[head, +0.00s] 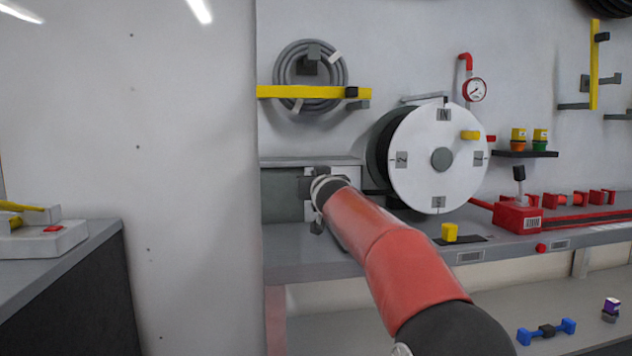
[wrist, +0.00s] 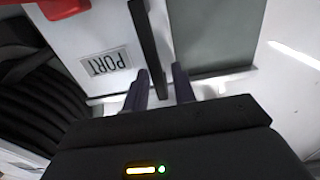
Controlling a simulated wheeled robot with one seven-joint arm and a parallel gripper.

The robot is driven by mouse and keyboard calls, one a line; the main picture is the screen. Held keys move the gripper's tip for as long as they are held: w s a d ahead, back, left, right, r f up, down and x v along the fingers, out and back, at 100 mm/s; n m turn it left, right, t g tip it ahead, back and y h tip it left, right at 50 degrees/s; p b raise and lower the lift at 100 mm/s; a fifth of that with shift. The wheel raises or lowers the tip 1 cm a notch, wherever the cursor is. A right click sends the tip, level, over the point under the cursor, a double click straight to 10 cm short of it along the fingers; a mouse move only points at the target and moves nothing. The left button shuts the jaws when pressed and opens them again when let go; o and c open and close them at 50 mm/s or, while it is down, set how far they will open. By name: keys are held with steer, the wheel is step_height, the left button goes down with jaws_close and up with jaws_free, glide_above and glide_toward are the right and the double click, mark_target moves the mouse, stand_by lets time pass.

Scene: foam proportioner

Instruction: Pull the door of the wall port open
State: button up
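The wall port shows as a grey-green panel (head: 284,194) beside a white panel, left of the reel in the head view. In the wrist view the white panel has an upside-down PORT label (wrist: 104,62), with the grey-green panel (wrist: 215,35) to its right. A dark upright bar (wrist: 146,35) stands between them; I cannot tell whether it is the door's handle or its edge. My gripper (wrist: 161,75) is open, with its two fingers on either side of the bar's lower end. A gap shows on the right finger's side. In the head view my wrist hides the fingertips.
A white-faced reel (head: 415,160) with a black drum stands close right of the port. A coiled hose (head: 310,72) and yellow bar hang above. The grey counter (head: 300,262) runs below. A tall white panel (head: 190,180) stands at left.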

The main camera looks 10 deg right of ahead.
jaws_close()
steer(key=shift+a, duration=0.1)
steer(key=a+b, duration=0.5)
steer(key=a, duration=0.5)
steer(key=shift+a+b, duration=0.25)
steer(key=shift+b, duration=0.1)
steer(key=shift+o, duration=1)
jaws_free()
steer(key=shift+s, duration=0.1)
